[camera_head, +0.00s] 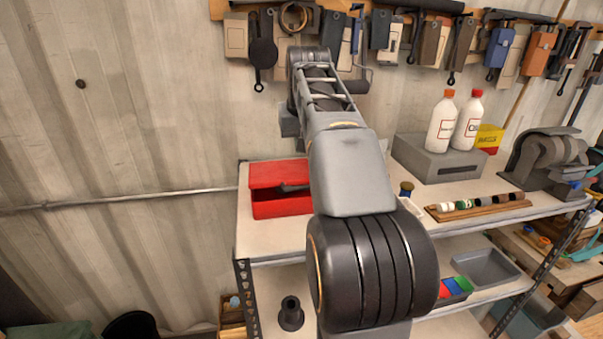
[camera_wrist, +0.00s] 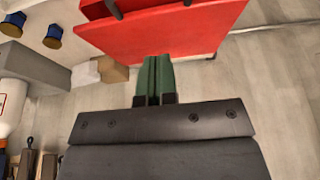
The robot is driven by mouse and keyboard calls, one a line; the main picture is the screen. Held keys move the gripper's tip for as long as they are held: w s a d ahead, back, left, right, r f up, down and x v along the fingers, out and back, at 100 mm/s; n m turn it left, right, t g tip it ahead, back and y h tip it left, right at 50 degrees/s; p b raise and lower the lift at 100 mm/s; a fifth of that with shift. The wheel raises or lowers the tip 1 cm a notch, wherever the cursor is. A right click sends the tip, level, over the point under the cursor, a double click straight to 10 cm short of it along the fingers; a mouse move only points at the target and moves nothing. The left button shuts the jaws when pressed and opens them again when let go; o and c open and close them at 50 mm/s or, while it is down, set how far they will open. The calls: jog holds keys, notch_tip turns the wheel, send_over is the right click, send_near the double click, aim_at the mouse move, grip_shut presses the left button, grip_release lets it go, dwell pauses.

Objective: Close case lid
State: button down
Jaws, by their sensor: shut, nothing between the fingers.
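The red case (camera_head: 282,207) stands at the left end of the shelf's upper board, partly hidden behind my arm. Its lid (camera_head: 276,173) shows above a darker red gap, so it looks at least partly raised; the exact angle is unclear. A dark piece lies across the gap, and I cannot tell what it is. In the wrist view the case (camera_wrist: 175,38) fills the top middle, with dark bars at its upper edge. My gripper (camera_wrist: 154,60) is shut and empty, its green fingers together and overlapping the case's near edge in the picture. I cannot tell whether they touch it.
A grey block (camera_head: 440,158) carries two white bottles (camera_head: 441,122). Tools hang on the wall rail above.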

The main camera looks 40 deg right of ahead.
jog(key=shift+s+a+f, duration=0.1)
jog(key=shift+s+f, duration=0.05)
jog(key=shift+f, duration=1.6)
jog(key=shift+s+a+f, duration=0.1)
jog(key=shift+s+f, duration=0.05)
jog(key=shift+f, duration=1.6)
jog(key=shift+f, duration=0.1)
jog(key=f+t+b, duration=0.1)
jog(key=f+b, duration=0.1)
jog(key=b, duration=0.2)
jog(key=s+f+t+h+b, duration=0.1)
jog(key=f+b, duration=0.1)
jog(key=b, duration=0.2)
jog(key=f+b, duration=0.2)
jog(key=b, duration=0.2)
jog(key=shift+s+a+f+t, duration=0.2)
jog(key=shift+s+a+t, duration=0.05)
jog(key=shift+a+t, duration=0.15)
